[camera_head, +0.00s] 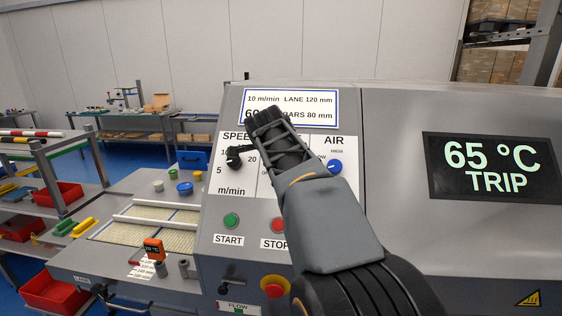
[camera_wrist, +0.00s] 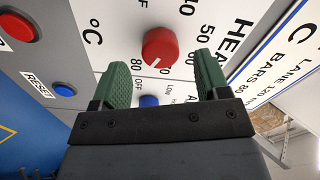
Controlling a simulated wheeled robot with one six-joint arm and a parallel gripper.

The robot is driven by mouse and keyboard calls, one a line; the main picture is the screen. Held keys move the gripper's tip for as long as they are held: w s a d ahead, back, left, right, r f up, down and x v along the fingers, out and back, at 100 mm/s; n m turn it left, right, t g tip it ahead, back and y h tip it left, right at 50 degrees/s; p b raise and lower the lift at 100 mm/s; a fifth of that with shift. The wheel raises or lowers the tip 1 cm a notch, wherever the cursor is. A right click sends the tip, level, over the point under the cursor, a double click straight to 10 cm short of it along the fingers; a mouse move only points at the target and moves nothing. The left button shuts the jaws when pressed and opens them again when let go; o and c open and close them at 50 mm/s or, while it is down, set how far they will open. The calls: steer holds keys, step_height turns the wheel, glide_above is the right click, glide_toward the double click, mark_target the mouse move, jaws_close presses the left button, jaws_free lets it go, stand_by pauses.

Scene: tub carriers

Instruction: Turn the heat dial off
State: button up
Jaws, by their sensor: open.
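The heat dial is a red round knob (camera_wrist: 160,48) on the white panel, under lettering that reads HEA, the rest cut off. Numbers from 40 to 80 and OFF ring it. A small white mark shows on its edge on the side of the 70 and 80; the exact setting is hard to read. My gripper (camera_wrist: 161,60) is open, its two green fingers on either side of the dial in the wrist view, with no visible contact. In the head view my arm and gripper (camera_head: 275,138) cover the heat dial.
The blue AIR dial (camera_head: 335,167) is close to my arm; the black SPEED dial (camera_head: 237,157) is on the left. Below are a green START button (camera_head: 231,220), a red STOP button (camera_head: 278,224) and a red emergency button (camera_head: 274,287). A display (camera_head: 490,168) reads 65 °C TRIP.

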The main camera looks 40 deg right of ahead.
steer(key=shift+p+x, duration=0.3)
steer(key=shift+x, duration=1.65)
steer(key=shift+c, duration=0.3)
steer(key=c, duration=0.9)
steer(key=shift+n, duration=0.3)
